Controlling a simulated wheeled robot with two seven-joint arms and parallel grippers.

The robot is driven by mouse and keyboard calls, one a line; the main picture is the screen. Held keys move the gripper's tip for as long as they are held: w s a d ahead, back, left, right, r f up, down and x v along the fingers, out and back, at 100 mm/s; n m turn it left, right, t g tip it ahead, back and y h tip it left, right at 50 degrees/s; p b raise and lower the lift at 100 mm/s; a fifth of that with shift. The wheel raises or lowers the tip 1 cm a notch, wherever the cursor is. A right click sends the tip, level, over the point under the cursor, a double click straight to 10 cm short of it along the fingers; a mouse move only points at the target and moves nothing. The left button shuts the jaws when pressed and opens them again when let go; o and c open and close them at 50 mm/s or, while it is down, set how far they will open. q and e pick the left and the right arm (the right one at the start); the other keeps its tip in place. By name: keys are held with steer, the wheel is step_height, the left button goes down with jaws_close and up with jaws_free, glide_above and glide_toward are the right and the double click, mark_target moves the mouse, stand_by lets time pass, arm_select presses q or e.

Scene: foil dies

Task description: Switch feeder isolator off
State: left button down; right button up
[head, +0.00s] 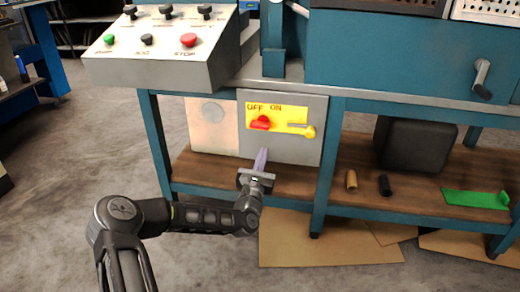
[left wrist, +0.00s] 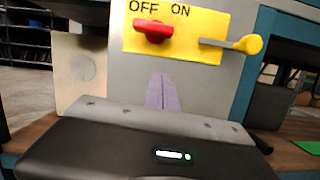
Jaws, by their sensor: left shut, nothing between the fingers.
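The feeder isolator is a grey box (head: 283,150) under the bench, with a yellow plate (head: 277,114) marked OFF and ON. A red handle (head: 261,122) sits on the plate under OFF; it also shows in the left wrist view (left wrist: 153,30). A yellow lever with a rounded end (head: 308,131) sticks out to the right below ON; it also shows in the left wrist view (left wrist: 249,44). My left gripper (head: 262,152) has its purple fingers shut and empty, in front of the box below the plate, apart from both handles. The fingers also show in the left wrist view (left wrist: 162,92). My right gripper is not in view.
A control panel (head: 160,68) with buttons and a red STOP knob stands above left. Teal bench legs (head: 327,165) flank the box. The lower wooden shelf (head: 350,202) holds a dark block (head: 415,145), two small cylinders and a green piece (head: 475,199). Cardboard (head: 320,245) lies on the floor.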

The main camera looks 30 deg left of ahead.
arm_select(q)
steer(key=p+v, duration=0.1)
steer(key=v, duration=0.6)
steer(key=shift+s+d+r+p, duration=0.2)
steer(key=shift+p, duration=0.2)
